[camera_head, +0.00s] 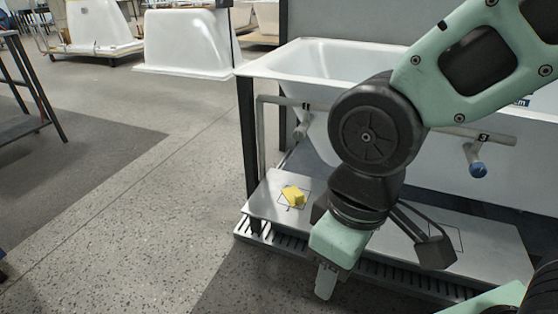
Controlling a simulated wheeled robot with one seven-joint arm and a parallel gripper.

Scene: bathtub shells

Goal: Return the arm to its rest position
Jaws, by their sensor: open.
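My gripper (326,282) hangs at the end of my green and black arm, low in the middle of the view. It points down, in front of the metal shelf's near edge, and holds nothing that I can see. From this side its two fingers overlap, so the gap between them does not show clearly. A yellow object (294,196) lies on the shelf to the upper left of my gripper, apart from it.
A white bathtub shell (290,60) stands on a dark frame behind my arm. A metal shelf (265,205) sits low below it, above a slatted base. A blue-tipped knob (477,169) hangs at right. Other tub shells (186,42) stand behind. The floor (130,220) at left is clear.

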